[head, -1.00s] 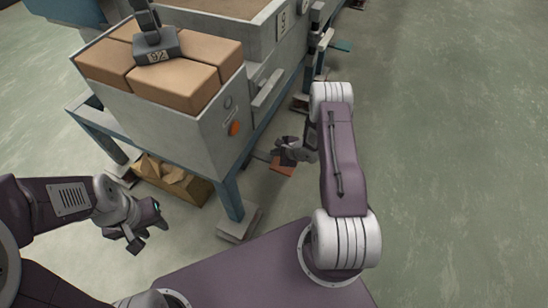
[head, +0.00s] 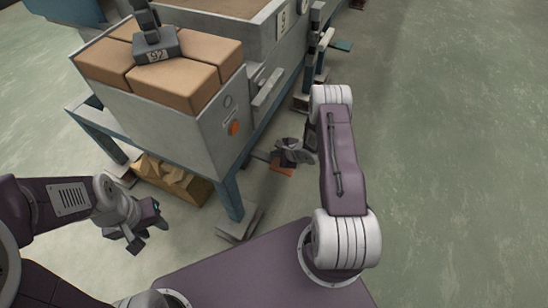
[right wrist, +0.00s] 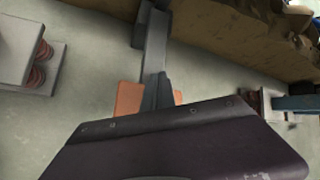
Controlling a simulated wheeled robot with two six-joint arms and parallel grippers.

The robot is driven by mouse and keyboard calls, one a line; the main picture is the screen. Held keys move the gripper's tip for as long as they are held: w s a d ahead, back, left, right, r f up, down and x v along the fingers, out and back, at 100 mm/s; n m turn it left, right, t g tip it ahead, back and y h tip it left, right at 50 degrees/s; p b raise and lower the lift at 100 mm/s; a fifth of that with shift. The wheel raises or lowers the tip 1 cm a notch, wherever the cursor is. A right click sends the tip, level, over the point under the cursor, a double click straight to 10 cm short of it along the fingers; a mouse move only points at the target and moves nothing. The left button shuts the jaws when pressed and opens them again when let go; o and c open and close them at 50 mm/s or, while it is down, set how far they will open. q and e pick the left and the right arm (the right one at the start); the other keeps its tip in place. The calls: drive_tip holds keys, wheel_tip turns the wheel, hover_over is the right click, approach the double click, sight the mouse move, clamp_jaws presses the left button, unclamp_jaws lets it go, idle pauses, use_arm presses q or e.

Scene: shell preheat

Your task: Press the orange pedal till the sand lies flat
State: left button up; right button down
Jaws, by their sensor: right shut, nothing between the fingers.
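The orange pedal (head: 282,171) sits low by the floor beside the frame of the near grey box (head: 165,130). In the right wrist view the pedal (right wrist: 130,98) shows on both sides of my right gripper's dark fingers (right wrist: 160,92), which cover its middle. My right gripper (head: 286,158) is shut and empty, right at the pedal; I cannot tell if it touches. My left gripper (head: 140,238) is open and empty, left of the near frame leg. A tan, sand-like surface (head: 225,5) shows in the bin behind; most of it is out of frame.
A grey weight marked 92 (head: 157,48) rests on brown blocks (head: 182,85) on the near box. A blue leg (head: 231,195) stands close by. Open floor (head: 450,150) lies to the right.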

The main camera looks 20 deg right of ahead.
sight(276, 161)
drive_tip(key=shift+s+d+f+b, duration=0.1)
drive_tip(key=shift+f+b, duration=0.65)
drive_tip(key=shift+f, duration=0.5)
drive_tip(key=shift+s+d+f+b, duration=0.1)
drive_tip(key=shift+f+b, duration=0.65)
drive_tip(key=shift+f, duration=0.5)
idle(1.4)
idle(0.4)
wheel_tip(276, 161, up, 6)
drive_tip(key=p, duration=0.5)
drive_tip(key=shift+f+p, duration=0.2)
drive_tip(key=shift+p, duration=0.1)
drive_tip(key=shift+w+a+r, duration=0.1)
drive_tip(key=shift+r, duration=0.15)
wheel_tip(276, 161, up, 5)
drive_tip(key=p, duration=0.5)
drive_tip(key=shift+w+a, duration=0.15)
idle(1.5)
